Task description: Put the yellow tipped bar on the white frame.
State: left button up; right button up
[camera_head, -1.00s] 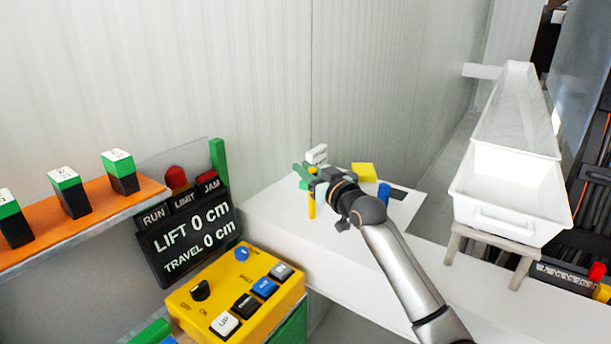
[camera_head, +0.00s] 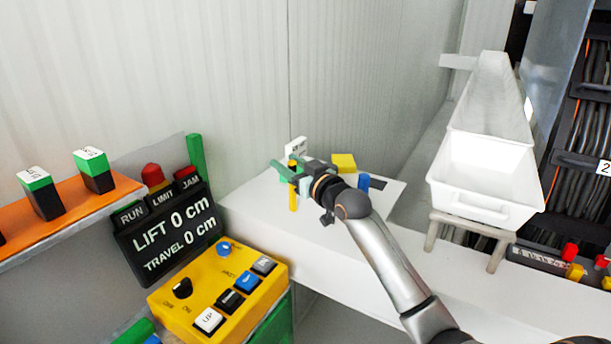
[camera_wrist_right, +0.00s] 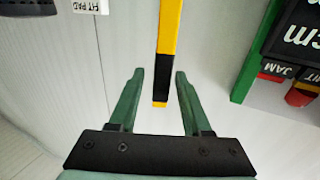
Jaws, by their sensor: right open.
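The yellow bar (camera_head: 293,199) stands upright at the left part of the white bench, with a dark band near its top. In the right wrist view the yellow bar (camera_wrist_right: 169,40) comes down from the top edge and ends in a black band and small yellow tip. My right gripper (camera_head: 284,172) is open with green fingers; in the wrist view the gripper (camera_wrist_right: 158,72) has the bar's end between its fingers, with gaps on both sides. I cannot tell for certain which thing is the white frame. My left gripper is out of view.
A labelled white block (camera_head: 297,146), a yellow block (camera_head: 343,162) and a blue peg (camera_head: 364,182) are near the gripper. A yellow control box (camera_head: 195,284) and a black display (camera_head: 168,238) stand left. White bins (camera_head: 484,206) stand right. The front bench is clear.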

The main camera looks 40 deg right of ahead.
jog(key=s+b, duration=0.1)
jog(key=s, duration=0.9)
jog(key=shift+s, duration=0.35)
dwell(1.7)
